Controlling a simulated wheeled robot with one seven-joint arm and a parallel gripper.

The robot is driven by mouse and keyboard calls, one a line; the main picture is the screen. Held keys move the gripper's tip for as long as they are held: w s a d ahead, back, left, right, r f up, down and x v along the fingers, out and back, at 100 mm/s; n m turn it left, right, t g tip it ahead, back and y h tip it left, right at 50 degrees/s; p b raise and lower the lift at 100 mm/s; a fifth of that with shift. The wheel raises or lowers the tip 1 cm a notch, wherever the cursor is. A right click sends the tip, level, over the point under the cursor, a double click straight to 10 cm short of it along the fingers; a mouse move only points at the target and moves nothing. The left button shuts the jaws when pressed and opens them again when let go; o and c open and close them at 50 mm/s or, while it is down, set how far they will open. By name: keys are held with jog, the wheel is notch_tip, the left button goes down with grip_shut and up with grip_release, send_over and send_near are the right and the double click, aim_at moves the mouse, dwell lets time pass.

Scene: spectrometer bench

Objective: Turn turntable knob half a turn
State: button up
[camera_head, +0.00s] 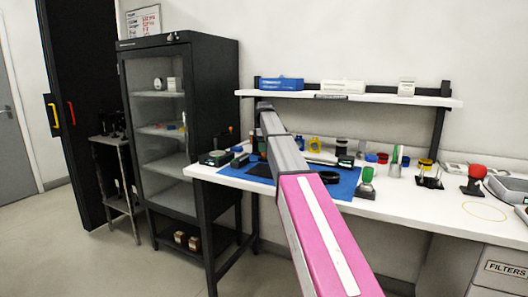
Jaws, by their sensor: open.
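I cannot make out the turntable knob for certain; the bench parts are small and my arm crosses in front of them. A dark instrument with a green part (216,158) stands at the left end of the bench. A black round part (328,177) lies on the blue mat (345,188), just right of my arm. My pink and grey arm reaches from the bottom right up over the mat. My gripper cannot be made out; it seems hidden behind the arm's far end.
The white bench (402,198) holds several small items, including a green-topped piece (367,175) and a red-topped piece (474,174). A shelf (375,98) runs above it. A dark glass-fronted cabinet (217,95) stands left of the bench. The floor (85,240) at left is clear.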

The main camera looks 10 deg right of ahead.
notch_tip(320, 180, up, 9)
dwell(0.3)
jog(key=shift+f, duration=0.1)
